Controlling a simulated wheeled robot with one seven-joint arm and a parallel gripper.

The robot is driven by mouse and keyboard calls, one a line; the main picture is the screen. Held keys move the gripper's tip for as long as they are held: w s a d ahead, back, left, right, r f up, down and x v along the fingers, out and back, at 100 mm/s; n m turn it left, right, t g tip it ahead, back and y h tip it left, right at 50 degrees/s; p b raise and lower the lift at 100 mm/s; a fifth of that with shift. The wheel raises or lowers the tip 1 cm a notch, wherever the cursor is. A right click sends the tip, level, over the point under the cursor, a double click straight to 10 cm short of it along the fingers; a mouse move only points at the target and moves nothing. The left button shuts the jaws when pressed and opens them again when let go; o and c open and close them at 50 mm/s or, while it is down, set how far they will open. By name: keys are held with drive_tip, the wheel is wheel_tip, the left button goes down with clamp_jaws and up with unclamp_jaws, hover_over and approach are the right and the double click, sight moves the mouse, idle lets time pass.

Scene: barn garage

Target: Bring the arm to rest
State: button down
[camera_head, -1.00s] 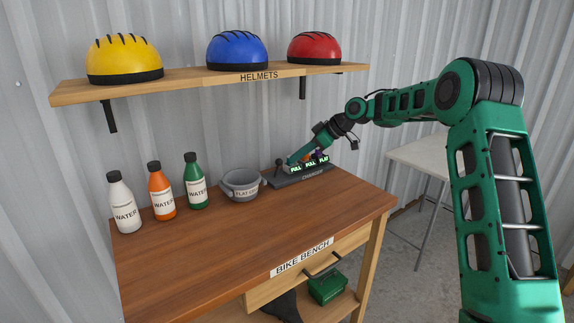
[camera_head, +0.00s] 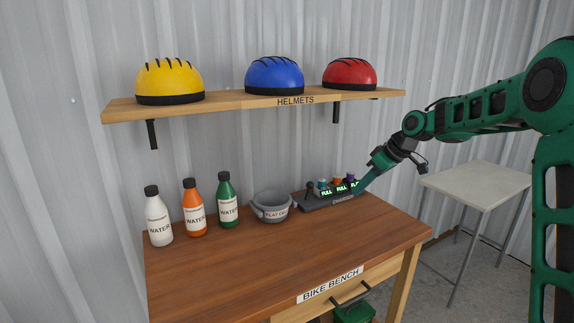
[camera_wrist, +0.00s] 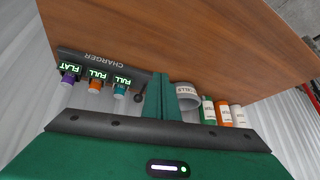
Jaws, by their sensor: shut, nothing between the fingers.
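My green gripper (camera_head: 362,189) is shut and empty. It points down and left at the right end of the dark charger (camera_head: 318,203), close to it; I cannot tell whether they touch. In the wrist view the shut fingers (camera_wrist: 161,97) stand beside the charger (camera_wrist: 110,60). The charger holds a teal-topped piece (camera_wrist: 120,88) and an orange one (camera_wrist: 94,86), each by a FULL sign. A purple one (camera_wrist: 67,79) is by a FLAT sign. My arm reaches in from the right.
The wooden bench (camera_head: 270,255) holds a grey bowl (camera_head: 271,207) and white (camera_head: 159,220), orange (camera_head: 194,212) and green (camera_head: 228,203) water bottles. Above is a shelf (camera_head: 225,103) with yellow, blue and red helmets. A pale table (camera_head: 478,182) stands right. The bench front is clear.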

drive_tip(key=s+d+m+g+h, duration=0.15)
drive_tip(key=s+d+m, duration=0.35)
drive_tip(key=s, duration=0.7)
drive_tip(key=s+d+m+h, duration=0.3)
drive_tip(key=s+d, duration=0.5)
drive_tip(key=s, duration=0.3)
drive_tip(key=s+d+f+m+g, duration=0.1)
drive_tip(key=s+f+m, duration=0.1)
drive_tip(key=s, duration=1.1)
drive_tip(key=s+d+f+m+g, duration=0.1)
drive_tip(key=s+m, duration=0.4)
drive_tip(key=s, duration=0.9)
wheel_tip(320, 180, down, 2)
drive_tip(key=shift+d+f+g, duration=0.2)
drive_tip(key=shift+d+g, duration=0.15)
drive_tip(key=shift+d, duration=0.2)
drive_tip(key=shift+h, duration=0.25)
drive_tip(key=shift+w+f, duration=0.25)
drive_tip(key=shift+w, duration=0.4)
